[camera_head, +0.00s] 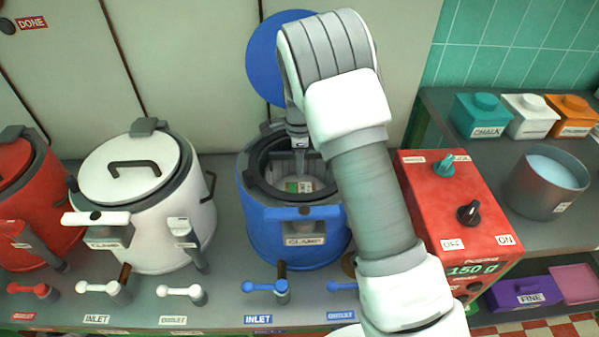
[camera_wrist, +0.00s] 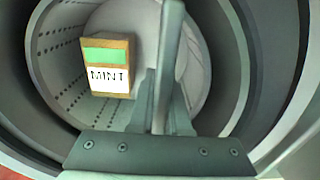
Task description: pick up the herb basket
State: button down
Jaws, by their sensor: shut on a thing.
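The herb basket (camera_wrist: 72,104) is a grey cylinder with rows of small holes, inside the open blue kettle (camera_head: 262,222). A box marked MINT (camera_wrist: 108,62), with a green panel above a white label, stands in it; it also shows in the head view (camera_head: 296,186). My gripper (camera_head: 299,165) reaches down into the kettle's mouth. In the wrist view my gripper (camera_wrist: 164,112) is shut on a thin grey bar, which looks like the basket's handle (camera_wrist: 170,55). My forearm hides the kettle's right side. I cannot tell whether the basket is off the kettle's floor.
The kettle's round blue lid (camera_head: 265,58) stands open behind it. A white kettle (camera_head: 150,215) with its lid on is to the left, with a red kettle (camera_head: 28,215) beyond. A red control box (camera_head: 425,190) reading 150 g is close on the right. Small valve levers line the front.

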notch_tip(320, 180, up, 36)
jog(key=p, duration=1.9)
jog(key=shift+p, duration=0.35)
jog(key=shift+f, duration=0.2)
